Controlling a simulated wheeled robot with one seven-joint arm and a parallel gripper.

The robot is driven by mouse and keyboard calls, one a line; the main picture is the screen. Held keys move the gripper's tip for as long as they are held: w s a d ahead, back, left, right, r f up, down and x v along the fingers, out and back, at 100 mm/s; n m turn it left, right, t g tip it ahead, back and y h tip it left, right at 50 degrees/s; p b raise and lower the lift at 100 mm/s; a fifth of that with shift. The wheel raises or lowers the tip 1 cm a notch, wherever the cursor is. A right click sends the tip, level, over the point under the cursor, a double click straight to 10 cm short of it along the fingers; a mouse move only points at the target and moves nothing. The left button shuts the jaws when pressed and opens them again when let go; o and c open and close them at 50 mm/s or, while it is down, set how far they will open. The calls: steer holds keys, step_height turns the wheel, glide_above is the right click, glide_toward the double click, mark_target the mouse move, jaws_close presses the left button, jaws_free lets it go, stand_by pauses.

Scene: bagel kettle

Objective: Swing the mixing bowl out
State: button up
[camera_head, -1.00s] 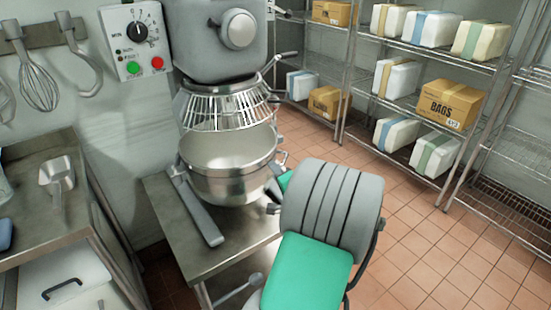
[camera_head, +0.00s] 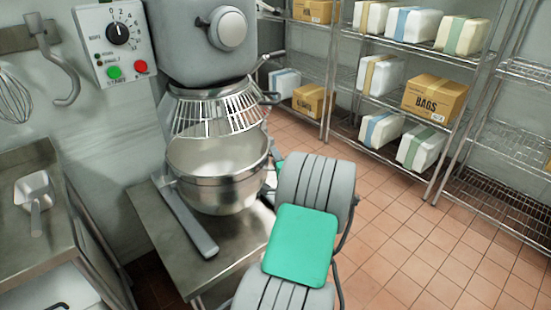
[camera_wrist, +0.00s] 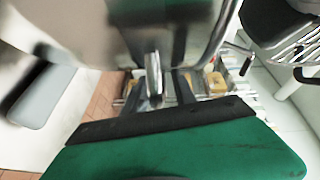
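The steel mixing bowl (camera_head: 212,190) sits in the mixer's cradle under the wire guard (camera_head: 222,112), above a steel stand. It looks upright. My grey and green arm reaches up from the bottom to the bowl's right side in the head view and hides my gripper there. In the wrist view my gripper (camera_wrist: 158,92) has its dark fingers on both sides of a shiny metal bar (camera_wrist: 153,75), close against the large steel bowl (camera_wrist: 130,30). I cannot tell whether the fingers touch the bar.
The mixer's control box (camera_head: 118,45) with a dial and green and red buttons is on the wall at upper left. A steel counter with a scoop (camera_head: 36,198) stands at left. Wire shelves (camera_head: 415,100) with boxes and bags are behind; tiled floor at right is clear.

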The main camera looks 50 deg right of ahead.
jaws_close()
steer(key=shift+s+a+f, duration=0.1)
steer(key=shift+s+f, duration=0.05)
steer(key=shift+f, duration=0.1)
stand_by(1.2)
